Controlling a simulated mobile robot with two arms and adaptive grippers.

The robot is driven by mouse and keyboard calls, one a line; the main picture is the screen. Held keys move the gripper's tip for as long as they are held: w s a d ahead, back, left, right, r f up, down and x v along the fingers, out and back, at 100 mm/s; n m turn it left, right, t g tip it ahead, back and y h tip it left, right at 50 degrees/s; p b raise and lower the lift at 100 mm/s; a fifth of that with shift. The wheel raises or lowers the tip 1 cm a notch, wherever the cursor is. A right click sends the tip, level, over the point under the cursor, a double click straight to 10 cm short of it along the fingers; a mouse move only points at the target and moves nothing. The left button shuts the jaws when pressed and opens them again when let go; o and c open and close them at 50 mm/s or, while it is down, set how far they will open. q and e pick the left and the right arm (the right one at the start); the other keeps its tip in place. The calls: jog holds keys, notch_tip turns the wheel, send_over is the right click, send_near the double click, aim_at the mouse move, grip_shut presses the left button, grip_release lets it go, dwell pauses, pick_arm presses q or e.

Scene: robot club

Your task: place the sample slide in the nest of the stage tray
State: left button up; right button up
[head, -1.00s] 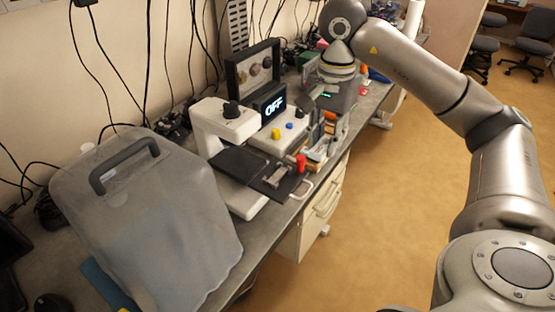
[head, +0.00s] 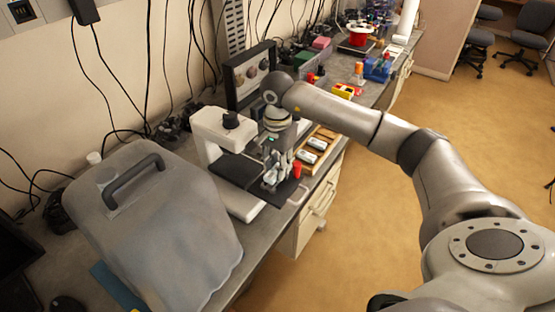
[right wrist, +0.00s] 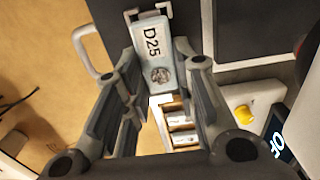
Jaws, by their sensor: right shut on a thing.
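My right gripper (head: 272,180) is low over the dark stage tray (head: 286,193) of the white microscope (head: 222,130). In the right wrist view, the gripper (right wrist: 155,75) is shut on the sample slide (right wrist: 153,45), a pale blue-grey slide labelled D25 with a round dark spot. The slide's far end is by the metal corner brackets of the nest (right wrist: 131,15) on the tray (right wrist: 107,18). I cannot tell whether the slide touches the tray or is just above it. In the head view the gripper hides most of the nest and slide. My left gripper is not in view.
A wooden rack with slides (head: 317,144) is just behind. A yellow knob (right wrist: 242,115) is close to the gripper. A grey cover (head: 160,235) fills the left bench.

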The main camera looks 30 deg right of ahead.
jog(key=shift+s+f, duration=0.1)
jog(key=shift+f, duration=0.05)
jog(key=shift+f, duration=0.1)
jog(key=shift+f+b, duration=0.5)
jog(key=shift+b, duration=0.2)
jog(key=o, duration=0.8)
jog(key=shift+c, duration=0.2)
